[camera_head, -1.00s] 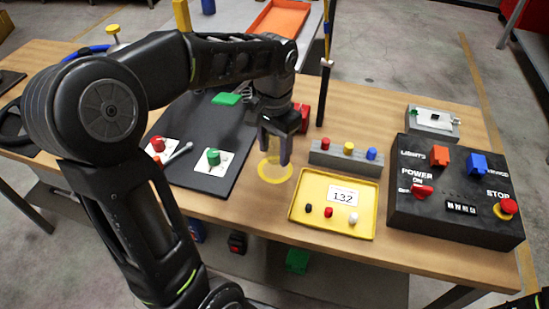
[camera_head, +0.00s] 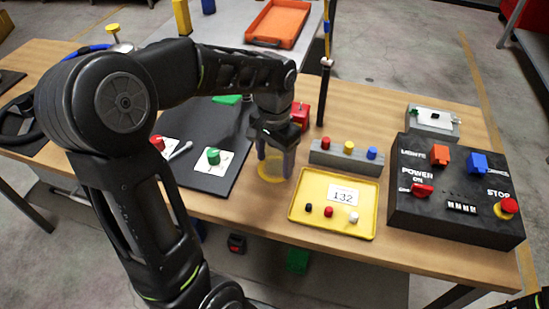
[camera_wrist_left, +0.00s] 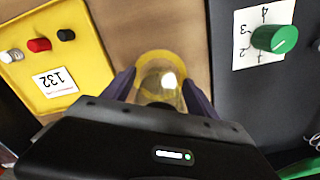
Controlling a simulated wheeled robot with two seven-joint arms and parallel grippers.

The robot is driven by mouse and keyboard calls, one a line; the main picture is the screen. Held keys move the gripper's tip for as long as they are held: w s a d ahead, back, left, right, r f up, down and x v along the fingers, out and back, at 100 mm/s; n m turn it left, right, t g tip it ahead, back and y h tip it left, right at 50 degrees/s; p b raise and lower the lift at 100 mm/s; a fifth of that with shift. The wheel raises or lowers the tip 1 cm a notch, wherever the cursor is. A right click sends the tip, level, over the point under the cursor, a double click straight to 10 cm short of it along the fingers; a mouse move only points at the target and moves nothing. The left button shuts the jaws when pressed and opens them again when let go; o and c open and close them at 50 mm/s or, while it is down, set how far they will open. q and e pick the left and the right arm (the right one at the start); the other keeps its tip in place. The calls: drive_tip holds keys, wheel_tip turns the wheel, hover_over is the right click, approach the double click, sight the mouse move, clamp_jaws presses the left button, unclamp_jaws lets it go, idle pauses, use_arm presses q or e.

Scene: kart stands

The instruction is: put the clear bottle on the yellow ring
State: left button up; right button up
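The clear bottle (camera_wrist_left: 160,82) stands between the fingers of my left gripper in the left wrist view, with its dark top towards the camera. It is see-through and hard to make out in the head view. The yellow ring (camera_head: 268,179) is marked on the wooden table, and in the wrist view its yellow arc (camera_wrist_left: 157,54) shows around and through the bottle. My left gripper (camera_head: 275,168) points down over the ring, its fingers apart on either side of the bottle. The fingers look spread wider than the bottle; exact contact is hard to see.
A yellow tray (camera_head: 302,221) marked 132 lies right of the ring. A grey block with colored pegs (camera_head: 326,158) is behind it. A black panel with knobs (camera_head: 221,177) lies left. A red block (camera_head: 300,114) is behind the gripper. A black control box (camera_head: 433,215) stands at right.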

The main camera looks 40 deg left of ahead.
use_arm(q)
drive_tip(key=shift+o, duration=0.2)
drive_tip(key=shift+r, duration=0.1)
drive_tip(key=shift+r, duration=0.2)
wheel_tip(320, 180, up, 12)
drive_tip(key=shift+f+p, duration=0.1)
drive_tip(key=shift+p, duration=0.2)
